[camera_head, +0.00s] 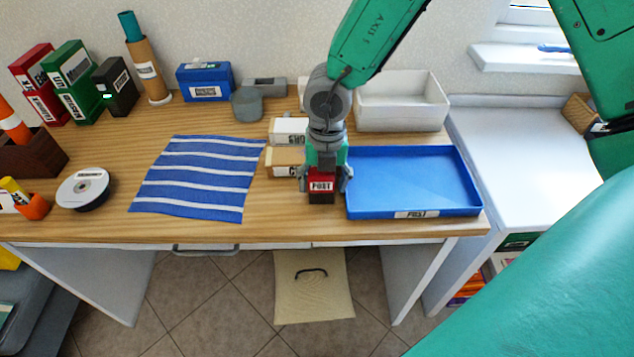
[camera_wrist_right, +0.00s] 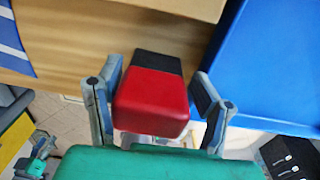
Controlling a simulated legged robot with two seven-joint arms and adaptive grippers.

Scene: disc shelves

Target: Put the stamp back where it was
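The red stamp (camera_head: 321,186), with a dark base and a white label reading POST, is upright at the front of the desk, left of the blue POST tray (camera_head: 415,180). It appears to stand on the wood. My right gripper (camera_head: 323,190) points down over it, one finger on each side. In the right wrist view the stamp (camera_wrist_right: 152,100) sits between the spread fingers (camera_wrist_right: 160,105), with a clear gap to the right finger and little or none to the left. The gripper looks open. My left gripper is not in view.
Two cream-topped boxes (camera_head: 288,131) stand close behind and left of the stamp. A white bin (camera_head: 402,100) is behind the tray. A striped blue cloth (camera_head: 197,178) lies to the left, with a disc spindle (camera_head: 84,189) beyond. The desk's front edge is close.

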